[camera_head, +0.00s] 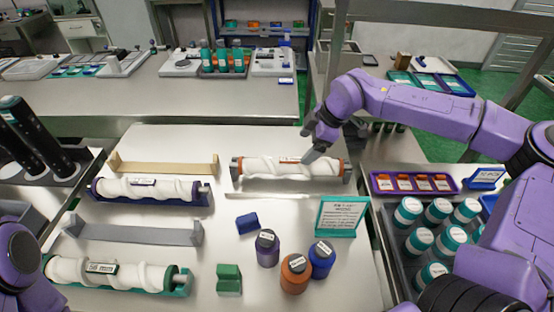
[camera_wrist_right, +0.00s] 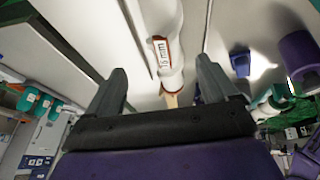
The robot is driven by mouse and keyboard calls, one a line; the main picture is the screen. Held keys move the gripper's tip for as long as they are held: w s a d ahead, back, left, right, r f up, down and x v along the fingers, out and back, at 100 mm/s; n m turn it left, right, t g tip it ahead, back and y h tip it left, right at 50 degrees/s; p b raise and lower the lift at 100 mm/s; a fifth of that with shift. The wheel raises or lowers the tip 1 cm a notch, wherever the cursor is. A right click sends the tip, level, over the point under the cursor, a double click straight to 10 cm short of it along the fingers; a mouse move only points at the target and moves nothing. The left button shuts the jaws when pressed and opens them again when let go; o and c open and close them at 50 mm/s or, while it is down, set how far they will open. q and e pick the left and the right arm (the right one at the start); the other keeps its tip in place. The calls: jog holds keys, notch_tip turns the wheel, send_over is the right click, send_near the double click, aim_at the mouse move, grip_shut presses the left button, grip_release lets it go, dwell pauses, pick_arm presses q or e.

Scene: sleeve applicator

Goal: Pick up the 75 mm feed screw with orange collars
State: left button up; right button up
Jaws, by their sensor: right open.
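The white feed screw with orange collars (camera_head: 262,168) lies across a cradle at the back right of the near table. In the right wrist view its white body (camera_wrist_right: 168,20) carries a label ending in "mm" and runs down between my fingers. My right gripper (camera_head: 313,152) is open and hangs over the right half of the screw; in its wrist view the gripper (camera_wrist_right: 163,85) has a finger on either side of the screw's end. I cannot tell whether they touch. My left gripper is out of view; only a purple part of that arm shows at bottom left.
A screw with purple collars (camera_head: 140,189) and one with teal collars (camera_head: 145,275) lie at left, near a tan rack (camera_head: 160,168) and a grey rack (camera_head: 135,232). Purple (camera_head: 267,252), orange (camera_head: 294,277) and blue bottles (camera_head: 321,263) and a sign (camera_head: 342,215) stand in front.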

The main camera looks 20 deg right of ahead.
aim_at(294, 162)
jog(key=shift+w+a+f+p, duration=0.15)
jog(key=shift+w+f, duration=0.15)
jog(key=shift+f, duration=0.15)
jog(key=shift+w+f+p, duration=0.15)
jog(key=shift+w+f, duration=0.1)
jog(key=shift+f, duration=0.2)
jog(key=a+f+p, duration=0.1)
jog(key=s+f, duration=0.1)
jog(key=f, duration=0.1)
jog(key=shift+s+a+p, duration=0.15)
jog(key=shift+a+p, duration=0.25)
jog(key=w+f, duration=0.2)
jog(key=f, duration=0.1)
jog(key=w+a+f+p, duration=0.1)
jog(key=f, duration=0.1)
jog(key=shift+w, duration=0.15)
jog(key=shift+s+r, duration=0.2)
jog(key=shift+s, duration=0.15)
jog(key=shift+s+r, duration=0.1)
jog(key=shift+s, duration=0.05)
jog(key=shift+c, duration=1.2)
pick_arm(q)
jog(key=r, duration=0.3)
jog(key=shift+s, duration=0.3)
pick_arm(e)
grip_shut()
